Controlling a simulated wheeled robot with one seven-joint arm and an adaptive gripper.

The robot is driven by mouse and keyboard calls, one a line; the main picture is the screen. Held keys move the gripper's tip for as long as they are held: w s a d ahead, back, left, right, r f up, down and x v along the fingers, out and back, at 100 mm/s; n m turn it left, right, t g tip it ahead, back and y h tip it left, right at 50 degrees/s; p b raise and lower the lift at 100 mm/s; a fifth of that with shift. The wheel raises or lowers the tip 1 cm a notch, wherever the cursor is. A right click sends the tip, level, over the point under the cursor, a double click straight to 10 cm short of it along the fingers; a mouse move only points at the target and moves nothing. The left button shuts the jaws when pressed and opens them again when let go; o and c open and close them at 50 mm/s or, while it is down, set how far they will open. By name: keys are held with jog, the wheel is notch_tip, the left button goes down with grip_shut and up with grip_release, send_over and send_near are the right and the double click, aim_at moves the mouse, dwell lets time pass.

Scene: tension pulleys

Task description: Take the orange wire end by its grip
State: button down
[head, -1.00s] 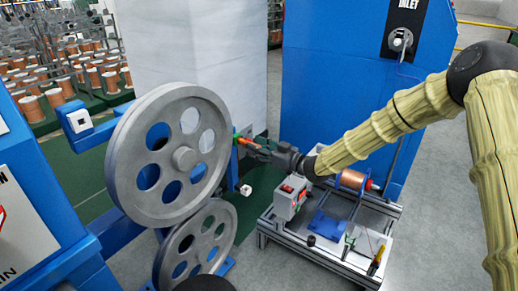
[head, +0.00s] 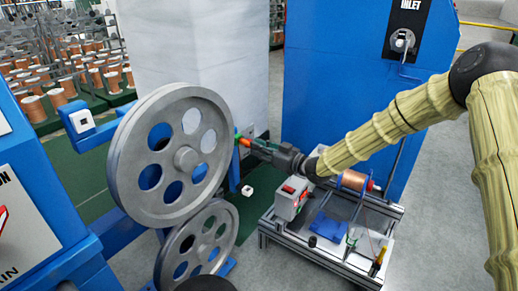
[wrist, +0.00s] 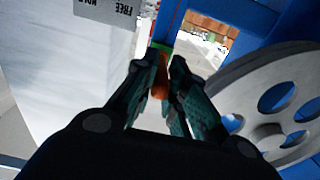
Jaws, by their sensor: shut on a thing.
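The orange wire end's grip (head: 244,142) shows just right of the upper large grey wheel's rim in the head view, with a small green part (head: 237,135) at its far end. My gripper (head: 254,146) reaches in from the right and is shut on the orange grip. In the wrist view, the orange grip (wrist: 161,76) sits between the dark fingertips of my gripper (wrist: 163,72), and green shows just beyond it. The fingers hide part of the grip. I cannot make out the wire itself near it.
The upper grey wheel (head: 131,178) stands close left of my gripper, with a lower wheel (head: 184,248) beneath. A pale column (head: 190,45) and a blue cabinet (head: 330,60) stand behind. A cart with a control box (head: 284,206) and copper spool (head: 353,182) is below my arm.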

jog(key=shift+p+v, duration=0.9)
jog(key=shift+v, duration=1.1)
dwell(0.9)
